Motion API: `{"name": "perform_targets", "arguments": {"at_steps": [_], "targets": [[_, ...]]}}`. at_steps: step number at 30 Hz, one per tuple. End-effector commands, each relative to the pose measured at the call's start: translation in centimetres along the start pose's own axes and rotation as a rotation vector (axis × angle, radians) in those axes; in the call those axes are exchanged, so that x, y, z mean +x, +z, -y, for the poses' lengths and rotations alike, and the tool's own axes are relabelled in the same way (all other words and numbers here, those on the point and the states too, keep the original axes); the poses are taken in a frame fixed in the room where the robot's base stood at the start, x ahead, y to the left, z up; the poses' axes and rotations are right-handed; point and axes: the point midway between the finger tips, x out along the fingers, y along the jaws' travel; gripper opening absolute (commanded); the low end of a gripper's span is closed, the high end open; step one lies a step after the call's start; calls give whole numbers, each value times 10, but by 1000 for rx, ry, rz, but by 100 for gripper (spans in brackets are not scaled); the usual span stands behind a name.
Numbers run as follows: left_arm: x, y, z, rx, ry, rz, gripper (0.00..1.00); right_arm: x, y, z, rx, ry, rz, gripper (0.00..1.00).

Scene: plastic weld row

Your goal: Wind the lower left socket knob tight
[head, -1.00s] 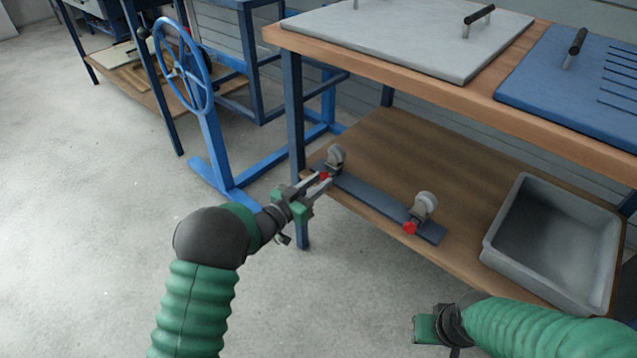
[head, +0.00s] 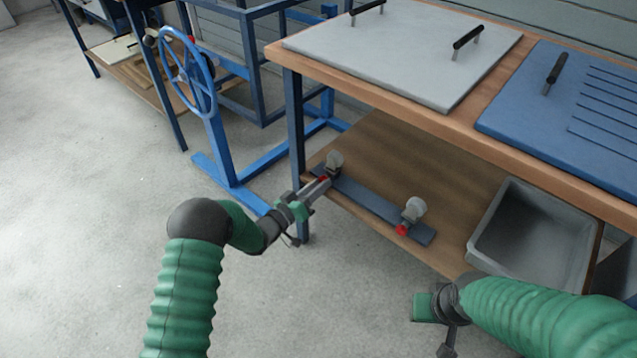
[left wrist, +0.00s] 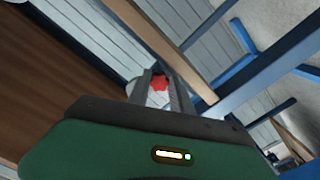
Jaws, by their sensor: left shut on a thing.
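The lower left socket knob is a small red knob (head: 323,180) under a pale round socket (head: 334,160), at the left end of a dark blue strip (head: 368,205) on the lower shelf. My left gripper (head: 318,187) is shut on this knob. In the left wrist view the red knob (left wrist: 160,83) sits between the two grey fingers, with the pale socket partly hidden behind them. A second red knob (head: 402,230) and pale socket (head: 413,209) stand at the strip's right end, apart from the gripper. My right gripper (head: 425,305) is low at the right; its fingers are unclear.
The wooden lower shelf (head: 400,150) carries a grey bin (head: 530,235) at the right. A blue table leg (head: 296,130) stands just left of the left knob. A blue handwheel (head: 190,72) stands further left. Open floor lies in front.

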Motion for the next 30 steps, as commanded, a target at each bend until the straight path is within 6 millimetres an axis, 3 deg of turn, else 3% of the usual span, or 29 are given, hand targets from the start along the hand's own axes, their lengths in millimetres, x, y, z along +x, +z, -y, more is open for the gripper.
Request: {"name": "perform_targets", "arguments": {"at_steps": [2, 3, 7, 23, 26, 30], "targets": [[0, 0, 2, 1, -4, -1, 0, 0, 0, 0, 0, 0, 0, 36], [0, 0, 2, 1, -4, -1, 30, 0, 0, 0, 0, 0, 0, 36], [0, 0, 2, 2, -3, 0, 47, 0, 0, 0, 0, 0, 0, 36], [-1, 2, 3, 7, -6, 3, 48, 2, 0, 0, 0, 0, 0, 36], [-1, 6, 5, 51, -5, 4, 48, 13, 3, 0, 0, 0, 0, 36], [0, 11, 7, 197, -3, 4, 48, 41, 10, 0, 0, 0, 0, 36]]}}
